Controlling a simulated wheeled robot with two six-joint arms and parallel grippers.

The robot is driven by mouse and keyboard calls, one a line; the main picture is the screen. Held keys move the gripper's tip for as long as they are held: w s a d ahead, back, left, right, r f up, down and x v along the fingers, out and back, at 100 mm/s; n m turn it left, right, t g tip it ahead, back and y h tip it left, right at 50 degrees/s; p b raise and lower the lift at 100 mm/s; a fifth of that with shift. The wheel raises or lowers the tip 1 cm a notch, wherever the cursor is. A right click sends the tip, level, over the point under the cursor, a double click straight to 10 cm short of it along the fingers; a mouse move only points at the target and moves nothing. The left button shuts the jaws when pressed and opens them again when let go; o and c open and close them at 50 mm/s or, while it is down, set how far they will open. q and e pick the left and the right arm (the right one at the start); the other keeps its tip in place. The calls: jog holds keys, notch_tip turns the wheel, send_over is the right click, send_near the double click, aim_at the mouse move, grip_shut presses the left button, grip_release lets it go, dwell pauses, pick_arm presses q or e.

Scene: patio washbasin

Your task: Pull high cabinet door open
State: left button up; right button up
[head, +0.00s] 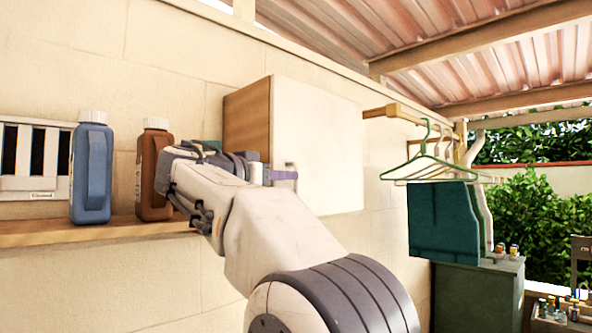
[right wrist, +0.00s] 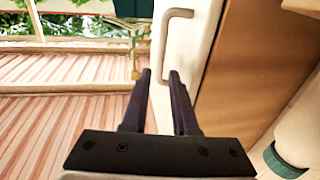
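The high cabinet is on the wall, with a white door (head: 325,140) on its front and a brown wooden side (head: 247,122). The door looks shut in the head view. Its pale bar handle (right wrist: 166,45) shows in the right wrist view near the door's edge. My right gripper (head: 288,175) is at the handle side of the door, its fingers pointing toward the handle. In the right wrist view the fingers (right wrist: 160,74) are apart, with the handle bar lined up between the tips; I cannot tell whether they touch it. My left gripper is not in view.
A blue bottle (head: 91,170) and a brown bottle (head: 154,172) stand on the wooden shelf (head: 90,233), the brown one close to my right wrist. Hangers (head: 430,165) hang from a wooden rail right of the cabinet. A teal-capped bottle (right wrist: 285,162) shows at the wrist view's lower right.

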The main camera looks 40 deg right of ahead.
jog(key=p+x, duration=0.2)
jog(key=x, duration=0.3)
jog(key=shift+d, duration=0.1)
grip_shut()
dwell(1.3)
